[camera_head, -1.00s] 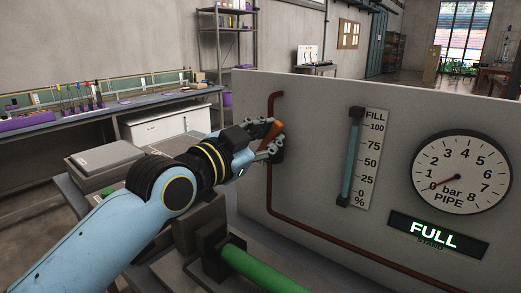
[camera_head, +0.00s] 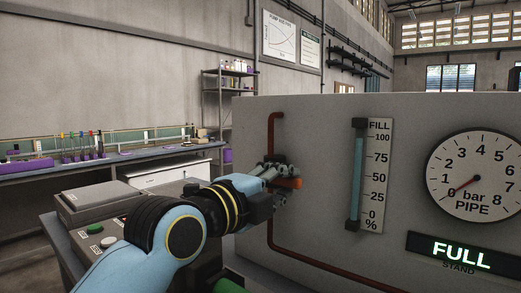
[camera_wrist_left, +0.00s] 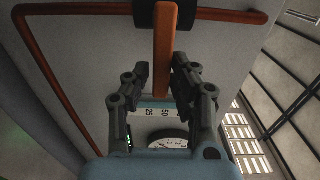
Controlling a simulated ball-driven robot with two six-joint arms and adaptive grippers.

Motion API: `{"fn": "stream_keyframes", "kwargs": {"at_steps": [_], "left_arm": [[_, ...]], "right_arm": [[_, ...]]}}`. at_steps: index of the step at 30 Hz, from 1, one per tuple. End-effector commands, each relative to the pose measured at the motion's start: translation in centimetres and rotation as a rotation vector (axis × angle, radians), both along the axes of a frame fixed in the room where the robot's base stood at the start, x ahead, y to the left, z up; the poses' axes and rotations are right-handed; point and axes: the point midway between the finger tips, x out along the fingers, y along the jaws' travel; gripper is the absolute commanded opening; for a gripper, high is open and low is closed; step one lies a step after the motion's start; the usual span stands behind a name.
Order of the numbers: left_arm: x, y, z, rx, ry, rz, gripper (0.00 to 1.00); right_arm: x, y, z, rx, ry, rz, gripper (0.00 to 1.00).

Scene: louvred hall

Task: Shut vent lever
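The vent lever (camera_head: 293,183) is an orange bar on the rust-red pipe on the grey panel; in the head view it lies roughly level. In the left wrist view the lever (camera_wrist_left: 165,45) runs from a dark valve body toward me. My left gripper (camera_head: 276,178) is at the lever. In the head view the fingers hide part of the lever and the valve. My right gripper is not in view.
The panel (camera_head: 318,224) carries a blue fill tube (camera_head: 356,175), full nearly to 100, a bar dial (camera_head: 474,174) with its needle near 0, and a lit FULL sign (camera_head: 461,254). A pipe (camera_head: 310,261) runs low along it. A bench (camera_head: 190,148) stands behind left.

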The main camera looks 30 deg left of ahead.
Motion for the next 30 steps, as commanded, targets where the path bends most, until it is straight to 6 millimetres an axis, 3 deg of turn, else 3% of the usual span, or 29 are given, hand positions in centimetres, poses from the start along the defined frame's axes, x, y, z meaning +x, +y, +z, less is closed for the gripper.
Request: {"fn": "stream_keyframes", "kwargs": {"at_steps": [4, 13, 30], "left_arm": [[0.0, 0.0, 0.1, 0.0, -0.002, 0.0, 0.44], [-0.3, 0.1, 0.1, 0.0, -0.003, 0.0, 0.44], [-6.8, 1.0, 0.2, -0.001, -0.005, 0.0, 0.44]], "right_arm": [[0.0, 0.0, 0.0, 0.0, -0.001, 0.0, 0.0], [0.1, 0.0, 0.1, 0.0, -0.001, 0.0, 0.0], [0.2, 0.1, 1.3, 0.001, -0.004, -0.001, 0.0]]}}
